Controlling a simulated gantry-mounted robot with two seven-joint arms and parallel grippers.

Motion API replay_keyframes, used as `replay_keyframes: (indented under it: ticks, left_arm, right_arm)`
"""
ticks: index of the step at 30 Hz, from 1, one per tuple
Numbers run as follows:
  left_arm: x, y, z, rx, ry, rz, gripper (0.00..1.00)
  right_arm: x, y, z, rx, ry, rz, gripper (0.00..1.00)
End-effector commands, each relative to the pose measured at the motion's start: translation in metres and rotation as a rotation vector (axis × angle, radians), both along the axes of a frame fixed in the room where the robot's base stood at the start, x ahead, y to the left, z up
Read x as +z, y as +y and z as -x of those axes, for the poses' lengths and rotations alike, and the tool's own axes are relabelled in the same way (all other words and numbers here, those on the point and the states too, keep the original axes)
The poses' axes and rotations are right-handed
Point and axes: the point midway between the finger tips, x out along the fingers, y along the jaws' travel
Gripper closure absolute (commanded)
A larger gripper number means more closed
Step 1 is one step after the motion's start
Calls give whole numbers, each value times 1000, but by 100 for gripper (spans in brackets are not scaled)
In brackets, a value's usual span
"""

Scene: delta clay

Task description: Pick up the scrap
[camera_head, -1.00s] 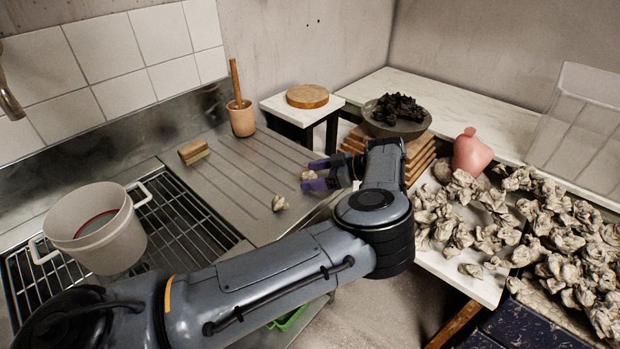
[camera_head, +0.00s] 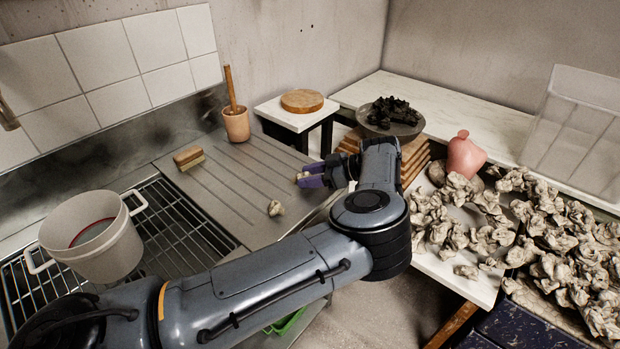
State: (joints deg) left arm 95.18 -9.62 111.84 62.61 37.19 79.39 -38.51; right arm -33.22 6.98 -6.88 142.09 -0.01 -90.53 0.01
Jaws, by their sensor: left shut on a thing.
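My left gripper (camera_head: 304,175), with purple fingers, is at the right end of the grooved metal drainboard. It is shut on a small pale clay scrap (camera_head: 300,177), of which only a bit shows at the fingertips. Whether that scrap still touches the drainboard, I cannot tell. A second pale scrap (camera_head: 276,208) lies on the drainboard nearer to me, apart from the gripper. My right gripper is not in view.
A white bucket (camera_head: 112,250) stands on the sink grating at left. A wood-backed brush (camera_head: 188,158) and a pot with a wooden handle (camera_head: 236,124) stand on the drainboard. Many crumpled clay pieces (camera_head: 560,240) cover the right side. A pink vase (camera_head: 464,156) stands behind them.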

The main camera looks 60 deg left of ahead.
Motion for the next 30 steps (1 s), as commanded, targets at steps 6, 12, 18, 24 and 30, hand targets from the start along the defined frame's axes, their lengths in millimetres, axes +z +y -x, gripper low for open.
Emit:
replay_keyframes:
  ticks: [6, 12, 18, 24, 30]
  left_arm:
    - [34, -8, -2, -3, -1, -1, 85]
    - [58, -47, -3, -4, -2, 0, 85]
    - [78, -83, -4, -1, -3, 0, 85]
    - [90, -106, -4, 0, -2, -1, 85]
    - [95, -116, -4, 0, -1, -1, 85]
  right_arm:
    - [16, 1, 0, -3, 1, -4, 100]
    - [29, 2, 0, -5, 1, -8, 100]
    - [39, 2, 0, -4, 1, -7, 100]
    - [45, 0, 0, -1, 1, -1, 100]
    - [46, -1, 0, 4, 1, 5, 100]
